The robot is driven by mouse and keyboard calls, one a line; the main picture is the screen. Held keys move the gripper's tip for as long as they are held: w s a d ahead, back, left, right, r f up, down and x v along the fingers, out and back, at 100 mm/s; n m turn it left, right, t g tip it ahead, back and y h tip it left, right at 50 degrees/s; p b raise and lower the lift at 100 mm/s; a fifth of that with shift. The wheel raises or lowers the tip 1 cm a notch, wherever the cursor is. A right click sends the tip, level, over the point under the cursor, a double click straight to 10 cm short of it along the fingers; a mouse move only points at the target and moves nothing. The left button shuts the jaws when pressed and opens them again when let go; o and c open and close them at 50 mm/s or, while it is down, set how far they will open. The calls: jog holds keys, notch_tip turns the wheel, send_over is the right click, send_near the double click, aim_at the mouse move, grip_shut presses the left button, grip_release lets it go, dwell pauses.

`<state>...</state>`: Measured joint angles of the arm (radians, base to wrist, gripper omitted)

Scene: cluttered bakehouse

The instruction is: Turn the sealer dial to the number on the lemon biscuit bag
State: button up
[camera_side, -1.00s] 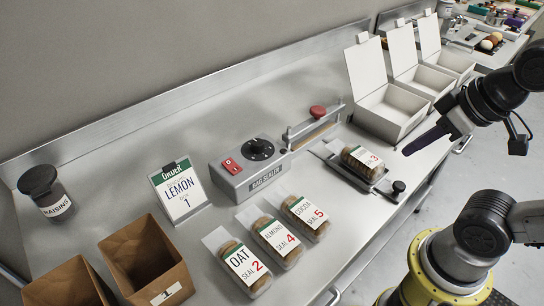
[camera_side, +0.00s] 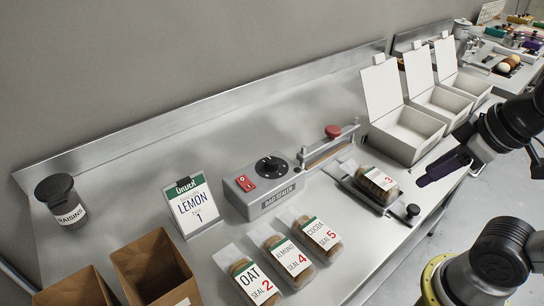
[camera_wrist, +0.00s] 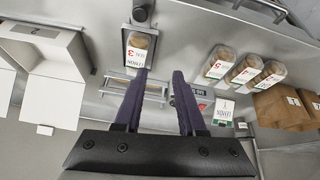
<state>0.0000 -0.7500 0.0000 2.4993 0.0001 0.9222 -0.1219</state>
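The grey bag sealer (camera_side: 262,200) stands mid-bench with a black dial (camera_side: 270,166) on top, beside a red switch (camera_side: 245,183). The dial's setting is too small to read. The lemon biscuit bag (camera_side: 377,181) lies in a metal tray (camera_side: 353,187) right of the sealer; its red number looks like 3. The bag also shows in the wrist view (camera_wrist: 138,48), label upside down. My gripper (camera_side: 425,180) hovers right of the tray, apart from everything. In the wrist view, its two dark fingers (camera_wrist: 163,73) are apart with nothing between them. The dial is not clearly visible there.
Oat (camera_side: 255,282), almond (camera_side: 290,258) and cocoa (camera_side: 320,236) bags lie in front of the sealer. The order card (camera_side: 193,208) reads lemon, 1. Open white boxes (camera_side: 405,130) stand behind my gripper. A raisin jar (camera_side: 66,206) and paper bags (camera_side: 150,270) are left.

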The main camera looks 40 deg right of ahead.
jog(key=o, duration=0.4)
jog(key=r+n, duration=0.1)
jog(key=w+r+n, duration=0.1)
jog(key=r+n, duration=0.1)
jog(key=shift+r, duration=0.15)
jog(key=shift+c, duration=0.2)
jog(key=w+a+r+n+g, duration=0.2)
jog(key=w+a+r+n, duration=0.1)
jog(key=w+r+n, duration=0.85)
jog(key=n+g, duration=0.3)
jog(key=n, duration=0.2)
send_over(272, 159)
notch_tip(272, 159, down, 11)
notch_tip(272, 159, down, 13)
jog(key=shift+s+f, duration=0.15)
grip_shut()
